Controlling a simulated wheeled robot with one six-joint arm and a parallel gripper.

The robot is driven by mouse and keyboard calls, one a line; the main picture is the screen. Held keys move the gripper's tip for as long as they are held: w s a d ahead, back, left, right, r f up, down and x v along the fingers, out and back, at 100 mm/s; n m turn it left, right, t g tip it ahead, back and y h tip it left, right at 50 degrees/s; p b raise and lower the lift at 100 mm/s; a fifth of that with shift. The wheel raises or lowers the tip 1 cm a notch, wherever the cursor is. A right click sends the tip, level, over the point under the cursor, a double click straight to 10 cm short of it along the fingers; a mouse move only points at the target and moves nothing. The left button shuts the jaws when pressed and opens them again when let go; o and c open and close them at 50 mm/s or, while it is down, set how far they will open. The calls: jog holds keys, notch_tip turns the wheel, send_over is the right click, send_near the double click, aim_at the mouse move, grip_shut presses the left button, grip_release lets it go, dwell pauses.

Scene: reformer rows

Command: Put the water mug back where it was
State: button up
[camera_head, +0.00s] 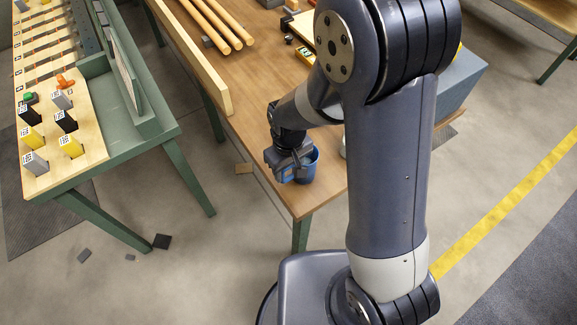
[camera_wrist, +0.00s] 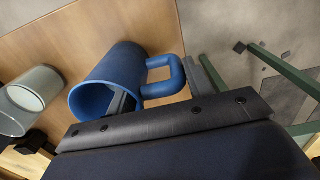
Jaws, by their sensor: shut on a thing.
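The blue water mug (camera_head: 311,166) is at the near end of the brown wooden table (camera_head: 262,112), partly hidden behind my gripper (camera_head: 292,164). In the wrist view the mug (camera_wrist: 117,72) appears tilted, with its opening toward the lower left and its handle toward the right. My gripper (camera_wrist: 165,88) is shut on the mug, one finger at the rim and the other beyond the handle. I cannot tell whether the mug's base touches the table.
A clear glass (camera_wrist: 36,88) stands close to the mug. Wooden rods (camera_head: 215,22) lie farther back. A green bench (camera_head: 150,118) with a block board (camera_head: 92,140) stands left across a gap.

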jog(key=shift+f, duration=0.2)
jog(key=o, duration=1.4)
jog(key=shift+r, duration=0.1)
notch_tip(320, 180, up, 12)
jog(key=shift+r, duration=0.15)
